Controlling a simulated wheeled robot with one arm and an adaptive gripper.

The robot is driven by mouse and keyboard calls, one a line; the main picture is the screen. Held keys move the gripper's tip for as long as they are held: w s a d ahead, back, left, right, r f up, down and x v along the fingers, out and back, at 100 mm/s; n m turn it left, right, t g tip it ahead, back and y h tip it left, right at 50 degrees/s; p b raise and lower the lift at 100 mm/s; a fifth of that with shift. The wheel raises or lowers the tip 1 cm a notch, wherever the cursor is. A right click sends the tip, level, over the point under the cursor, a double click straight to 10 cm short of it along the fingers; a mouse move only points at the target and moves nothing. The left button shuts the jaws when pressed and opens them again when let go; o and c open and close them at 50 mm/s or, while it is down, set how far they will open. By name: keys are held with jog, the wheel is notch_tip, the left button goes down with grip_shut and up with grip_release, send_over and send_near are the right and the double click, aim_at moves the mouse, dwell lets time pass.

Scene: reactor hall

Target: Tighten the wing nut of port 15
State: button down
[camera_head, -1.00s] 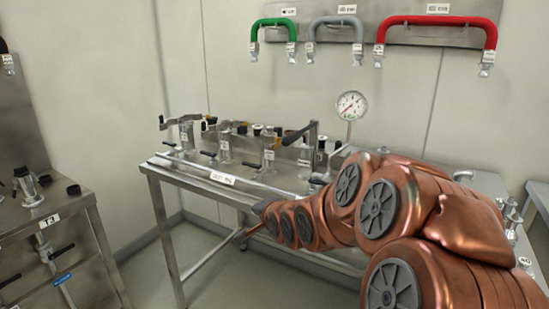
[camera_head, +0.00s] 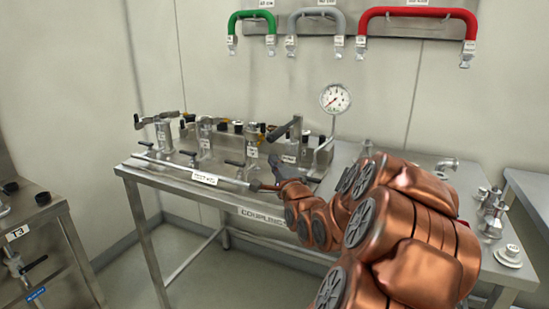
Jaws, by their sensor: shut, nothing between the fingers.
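Several upright metal ports with small white tags and dark handles stand in a row on the steel table (camera_head: 150,171), among them a left port (camera_head: 163,135), a middle port (camera_head: 205,140) and one further right (camera_head: 251,152). The tag numbers are too small to read, so I cannot tell which is port 15 or make out its wing nut. My gripper (camera_head: 274,162) is at the end of my copper-coloured arm, near the table's front edge and just right of the row's nearer ports. It looks shut and empty. My arm hides the table's right middle part.
A round gauge (camera_head: 335,99) rises behind the ports. Green (camera_head: 262,17), grey (camera_head: 318,15) and red (camera_head: 417,14) hoses hang on the wall. A rod (camera_head: 185,166) lies along the table front. Fittings (camera_head: 492,212) stand at right. A T3 cabinet (camera_head: 40,250) is at left.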

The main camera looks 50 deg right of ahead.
jog(key=p+x, duration=0.1)
jog(key=x, duration=0.7)
jog(key=shift+w+d+f, duration=0.1)
jog(key=shift+f, duration=0.05)
dwell(0.4)
